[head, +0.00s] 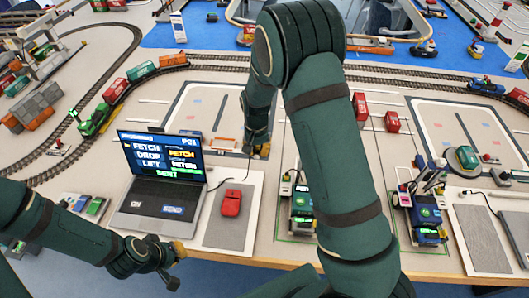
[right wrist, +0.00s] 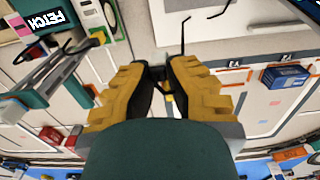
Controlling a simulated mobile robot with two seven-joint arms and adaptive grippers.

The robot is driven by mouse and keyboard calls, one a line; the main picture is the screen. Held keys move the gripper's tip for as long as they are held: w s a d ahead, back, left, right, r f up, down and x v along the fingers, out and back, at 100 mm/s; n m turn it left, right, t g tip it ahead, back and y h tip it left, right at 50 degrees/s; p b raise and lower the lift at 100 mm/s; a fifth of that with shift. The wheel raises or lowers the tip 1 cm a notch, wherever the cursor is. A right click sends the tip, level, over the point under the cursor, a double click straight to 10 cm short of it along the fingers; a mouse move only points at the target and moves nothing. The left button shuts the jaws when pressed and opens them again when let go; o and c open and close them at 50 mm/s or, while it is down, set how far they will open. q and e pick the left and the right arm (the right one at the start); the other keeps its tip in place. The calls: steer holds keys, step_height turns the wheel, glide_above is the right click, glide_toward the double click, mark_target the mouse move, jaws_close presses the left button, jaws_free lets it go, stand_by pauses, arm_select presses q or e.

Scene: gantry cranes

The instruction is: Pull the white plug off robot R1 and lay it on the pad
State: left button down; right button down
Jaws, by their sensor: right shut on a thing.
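My right gripper (head: 258,148) hangs above the table behind the laptop's right side. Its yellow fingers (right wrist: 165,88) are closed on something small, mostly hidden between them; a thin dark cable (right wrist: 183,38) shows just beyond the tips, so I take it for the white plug.
A laptop (head: 160,175) stands left of the grey pad. A second grey pad (head: 487,243) is at the far right. Railway tracks with a green locomotive (head: 95,121), containers and cranes fill the back. My right forearm hides the middle of the table.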

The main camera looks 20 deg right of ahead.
glide_above(245, 175)
steer(key=shift+w+a, duration=0.1)
steer(key=shift+w, duration=0.05)
stand_by(0.5)
arm_select(q)
steer(key=shift+r, duration=0.15)
